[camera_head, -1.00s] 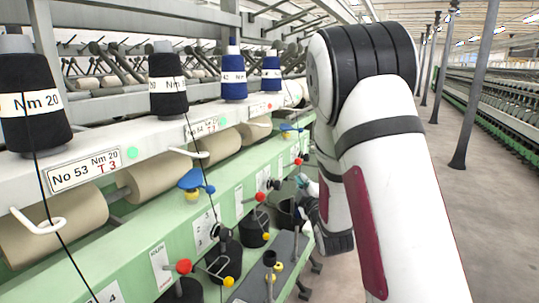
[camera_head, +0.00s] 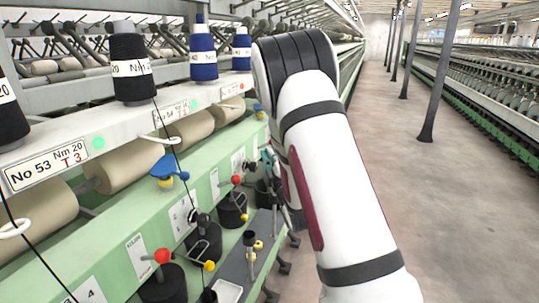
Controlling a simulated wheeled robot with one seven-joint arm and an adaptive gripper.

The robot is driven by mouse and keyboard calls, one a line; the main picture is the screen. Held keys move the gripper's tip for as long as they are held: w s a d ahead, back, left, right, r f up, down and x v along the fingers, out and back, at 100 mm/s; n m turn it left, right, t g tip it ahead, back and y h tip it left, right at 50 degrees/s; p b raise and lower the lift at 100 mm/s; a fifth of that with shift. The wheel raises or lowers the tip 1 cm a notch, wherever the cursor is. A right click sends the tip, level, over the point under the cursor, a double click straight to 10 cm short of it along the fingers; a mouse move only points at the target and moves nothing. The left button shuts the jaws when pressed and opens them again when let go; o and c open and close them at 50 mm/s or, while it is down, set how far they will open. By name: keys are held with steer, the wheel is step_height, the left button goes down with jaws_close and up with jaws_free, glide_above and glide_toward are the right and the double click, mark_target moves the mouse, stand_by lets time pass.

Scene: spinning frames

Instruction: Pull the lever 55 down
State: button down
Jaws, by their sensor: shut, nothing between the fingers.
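Several levers line the green machine front. A red-knobbed lever (camera_head: 163,256) is at the lower left, and another red-knobbed lever (camera_head: 236,180) is further along. A blue lever with a yellow knob (camera_head: 168,168) sits higher up, with another blue lever (camera_head: 258,109) beyond it, beside my arm. I cannot read the number 55 on any of them. My gripper (camera_head: 268,156) is small and partly hidden by my white arm. It is shut and empty, close to the machine front beyond the nearer red-knobbed levers. I cannot tell whether it touches anything.
A white rail carries a plate reading No 53 (camera_head: 46,166) and black and blue yarn cones (camera_head: 133,65). Beige rolls (camera_head: 125,170) lie below. Black cylinders (camera_head: 203,242) stand low along the machine. A clear aisle (camera_head: 420,200) with grey posts (camera_head: 442,75) runs to the right.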

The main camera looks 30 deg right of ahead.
steer(key=x, duration=0.7)
steer(key=shift+w, duration=0.25)
steer(key=shift+r, duration=0.1)
steer(key=shift+w+d+b, duration=0.1)
steer(key=shift+w+b, duration=0.05)
steer(key=shift+b, duration=0.15)
